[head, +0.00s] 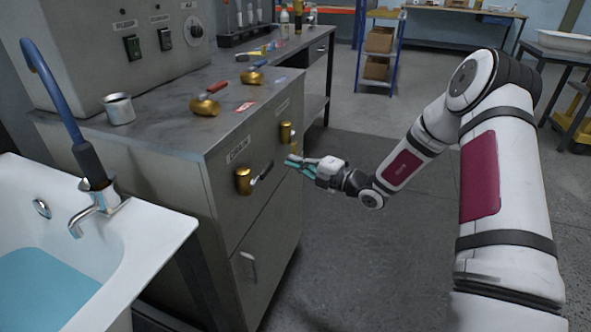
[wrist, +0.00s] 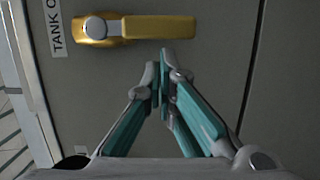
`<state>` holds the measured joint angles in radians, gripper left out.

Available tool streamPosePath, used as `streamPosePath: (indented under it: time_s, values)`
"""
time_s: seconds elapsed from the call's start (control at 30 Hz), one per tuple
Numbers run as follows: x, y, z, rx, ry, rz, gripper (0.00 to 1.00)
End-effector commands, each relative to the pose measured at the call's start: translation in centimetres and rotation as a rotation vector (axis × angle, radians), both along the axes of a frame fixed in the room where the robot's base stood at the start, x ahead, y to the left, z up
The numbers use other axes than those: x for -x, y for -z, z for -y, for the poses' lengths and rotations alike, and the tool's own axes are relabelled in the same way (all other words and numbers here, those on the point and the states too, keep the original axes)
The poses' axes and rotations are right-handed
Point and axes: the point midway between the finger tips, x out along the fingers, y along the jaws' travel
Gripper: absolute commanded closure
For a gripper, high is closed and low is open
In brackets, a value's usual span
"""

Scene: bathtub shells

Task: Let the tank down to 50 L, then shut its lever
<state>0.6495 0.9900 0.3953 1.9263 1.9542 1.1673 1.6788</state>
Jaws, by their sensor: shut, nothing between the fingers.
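In the wrist view a brass valve with a yellow lever (wrist: 155,27) is on the grey cabinet front, beside a label (wrist: 54,25) starting "TANK O", its end cut off. The same valve seems to be the far brass valve (head: 286,133) in the head view. My gripper (wrist: 162,62) is shut and empty, its tips just below the lever in the wrist view, with no clear contact. In the head view my gripper (head: 290,161) is close to the cabinet front, just below that far valve. No tank or litre gauge is readable.
A nearer brass valve (head: 243,181) with a dark lever sits under a label seeming to read "DRAIN". A white tub (head: 165,235) holds blue water. The floor right of the cabinet is clear.

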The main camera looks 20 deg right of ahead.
Motion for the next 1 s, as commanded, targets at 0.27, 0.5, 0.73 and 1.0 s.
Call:
streamPosePath:
  time_s: [0.27,0.5,0.73,1.0]
  values:
    - [-0.14,-0.03,0.12,0.001,0.000,0.001,1.00]
    - [-0.19,0.06,0.17,0.007,0.000,0.010,1.00]
    - [-0.38,0.26,0.32,0.034,0.000,0.047,1.00]
    - [-0.62,0.39,0.50,0.058,0.001,0.081,1.00]
